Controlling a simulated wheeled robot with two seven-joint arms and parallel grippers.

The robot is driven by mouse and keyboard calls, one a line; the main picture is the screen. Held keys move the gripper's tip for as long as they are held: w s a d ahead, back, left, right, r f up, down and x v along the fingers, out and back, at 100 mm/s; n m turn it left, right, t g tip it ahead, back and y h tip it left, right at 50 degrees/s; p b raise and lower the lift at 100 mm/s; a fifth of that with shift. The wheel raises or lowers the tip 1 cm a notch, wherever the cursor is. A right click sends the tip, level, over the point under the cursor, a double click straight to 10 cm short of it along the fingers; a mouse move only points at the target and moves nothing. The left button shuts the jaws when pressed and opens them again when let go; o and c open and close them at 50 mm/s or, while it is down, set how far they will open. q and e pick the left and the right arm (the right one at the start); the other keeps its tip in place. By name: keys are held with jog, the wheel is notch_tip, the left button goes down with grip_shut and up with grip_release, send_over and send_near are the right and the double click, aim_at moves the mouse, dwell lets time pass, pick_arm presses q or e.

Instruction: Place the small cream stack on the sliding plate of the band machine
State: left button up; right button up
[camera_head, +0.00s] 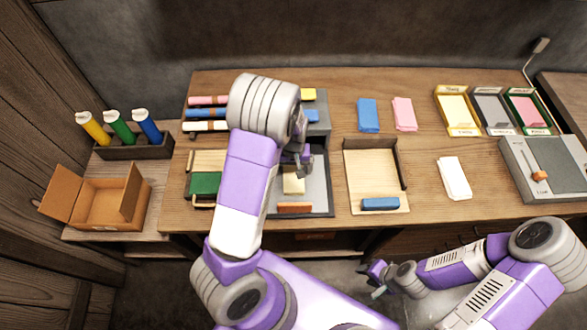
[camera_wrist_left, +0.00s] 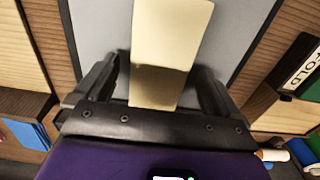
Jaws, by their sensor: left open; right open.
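The small cream stack (camera_head: 293,185) lies on the grey plate (camera_head: 318,190) of the dark-framed machine, left of the table's middle. In the left wrist view the cream stack (camera_wrist_left: 168,45) stretches away from the gripper over the grey surface (camera_wrist_left: 105,30). My left gripper (camera_head: 301,160) is open above the machine. Its two fingers stand on either side of the stack's near end, with a gap visible on each side. My left arm hides part of the machine. My right gripper (camera_head: 375,279) is open and empty, low in front of the table.
An orange-brown block (camera_head: 294,208) is at the machine's front edge. A wooden tray (camera_head: 372,165) with a blue block stands to the right. Blue (camera_head: 368,115), pink (camera_head: 404,114) and white (camera_head: 454,178) stacks lie on the table. A green-and-wood station (camera_head: 205,160) is at left.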

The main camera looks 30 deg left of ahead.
aim_at(293, 172)
pick_arm(q)
notch_tip(293, 172, up, 11)
jog(key=p, duration=0.2)
pick_arm(e)
notch_tip(293, 172, up, 2)
jog(key=shift+r, duration=0.25)
pick_arm(q)
jog(key=shift+f, duration=0.1)
